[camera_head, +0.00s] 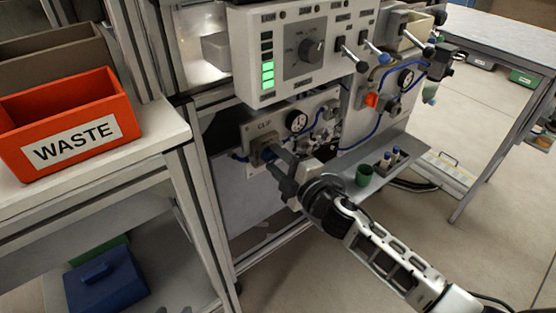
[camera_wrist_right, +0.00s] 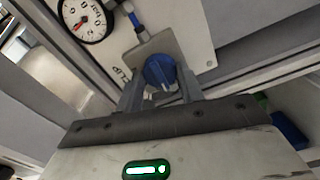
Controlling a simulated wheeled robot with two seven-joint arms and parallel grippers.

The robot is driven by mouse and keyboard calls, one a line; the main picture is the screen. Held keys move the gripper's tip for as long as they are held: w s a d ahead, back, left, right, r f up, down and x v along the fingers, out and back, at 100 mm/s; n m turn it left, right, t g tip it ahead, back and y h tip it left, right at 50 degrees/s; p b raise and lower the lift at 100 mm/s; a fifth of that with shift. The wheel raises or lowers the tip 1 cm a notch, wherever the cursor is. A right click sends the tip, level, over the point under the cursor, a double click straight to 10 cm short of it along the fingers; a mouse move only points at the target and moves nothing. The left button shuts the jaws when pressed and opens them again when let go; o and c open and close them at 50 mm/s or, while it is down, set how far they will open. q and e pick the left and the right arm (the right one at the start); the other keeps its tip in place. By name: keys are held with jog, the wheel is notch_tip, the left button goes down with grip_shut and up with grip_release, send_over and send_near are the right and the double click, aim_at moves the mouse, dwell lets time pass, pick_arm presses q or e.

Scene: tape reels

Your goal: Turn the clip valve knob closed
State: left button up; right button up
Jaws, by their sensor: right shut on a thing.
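The blue clip valve knob (camera_wrist_right: 159,70) sits on a grey bracket (camera_wrist_right: 152,47) on a light panel marked CLIP. In the head view the CLIP panel (camera_head: 258,128) is below the control box, and the knob (camera_head: 269,153) is mostly hidden by my gripper. My right gripper (camera_head: 275,157) reaches in from the right and is shut on the knob. In the right wrist view its two fingers stand on either side of the knob. My left gripper is not in view.
A round gauge (camera_head: 297,121) is beside the knob on the panel. The control box (camera_head: 300,50) with a dial and green lights hangs above. A green cup (camera_head: 364,174) and small bottles (camera_head: 389,159) stand on the shelf at right. An orange WASTE bin (camera_head: 68,125) is at left.

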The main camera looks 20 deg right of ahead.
jog(key=shift+n, duration=0.5)
jog(key=o, duration=1)
jog(key=shift+v, duration=7.95)
